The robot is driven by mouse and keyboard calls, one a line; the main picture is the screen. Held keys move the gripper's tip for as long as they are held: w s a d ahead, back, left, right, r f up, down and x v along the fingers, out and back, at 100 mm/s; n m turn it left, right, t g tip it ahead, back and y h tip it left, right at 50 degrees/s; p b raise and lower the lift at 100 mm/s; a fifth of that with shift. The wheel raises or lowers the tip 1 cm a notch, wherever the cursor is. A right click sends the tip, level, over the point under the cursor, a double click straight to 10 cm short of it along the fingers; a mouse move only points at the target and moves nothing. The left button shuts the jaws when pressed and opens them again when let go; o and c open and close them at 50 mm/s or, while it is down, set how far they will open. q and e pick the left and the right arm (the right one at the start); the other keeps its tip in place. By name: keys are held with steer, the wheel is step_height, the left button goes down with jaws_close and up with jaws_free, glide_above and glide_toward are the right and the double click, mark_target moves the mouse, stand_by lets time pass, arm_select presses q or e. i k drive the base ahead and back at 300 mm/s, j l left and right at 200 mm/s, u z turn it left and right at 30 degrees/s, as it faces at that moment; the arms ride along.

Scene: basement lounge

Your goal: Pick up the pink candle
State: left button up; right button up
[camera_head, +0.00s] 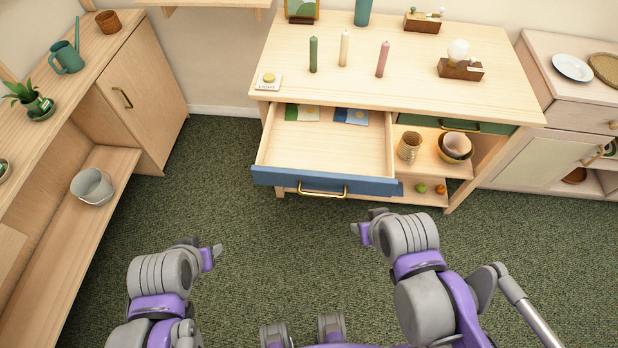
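The pink candle (383,59) stands upright on the wooden cabinet top (420,85), to the right of a cream candle (345,48) and a green candle (313,55). My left gripper (216,252) is over the carpet at the lower left, well away from the candles. My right gripper (360,229) is in front of the open drawer, far below and in front of the pink candle. Nothing shows in either gripper. The finger gaps are too small and edge-on to judge.
An open drawer (330,150) with a blue front juts from the cabinet toward me. A wooden block with a bulb (460,68) stands right of the pink candle. Carpet (240,210) is clear between my arms.

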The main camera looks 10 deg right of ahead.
mark_target(385, 48)
steer(key=i+l+u, duration=0.25)
steer(key=i+l, duration=0.15)
steer(key=l, duration=0.25)
steer(key=i+l+u, duration=0.15)
steer(key=l, duration=0.2)
steer(key=i+l+u, duration=0.1)
steer(key=l, duration=0.25)
